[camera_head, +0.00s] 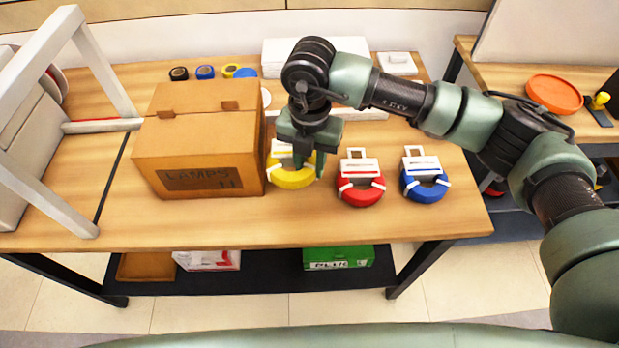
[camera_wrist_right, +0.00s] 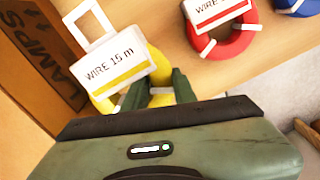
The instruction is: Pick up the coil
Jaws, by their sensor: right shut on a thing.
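A yellow wire coil (camera_head: 292,178) with a white label lies on the wooden table, just right of the cardboard box. My right gripper (camera_head: 304,168) comes down over it from above, and its fingers are shut on the coil's ring. In the right wrist view the yellow coil (camera_wrist_right: 160,98) shows between my fingers, with its label reading "WIRE 15 m". A red coil (camera_head: 361,190) and a blue coil (camera_head: 425,187) lie to the right, apart from the gripper. They partly show in the right wrist view. My left gripper is not in view.
A cardboard box (camera_head: 200,140) marked "LAMPS" stands close left of the yellow coil. Tape rolls (camera_head: 205,72) and a white box (camera_head: 285,52) lie at the back. The table's front strip is clear. A shelf below holds a green box (camera_head: 338,257).

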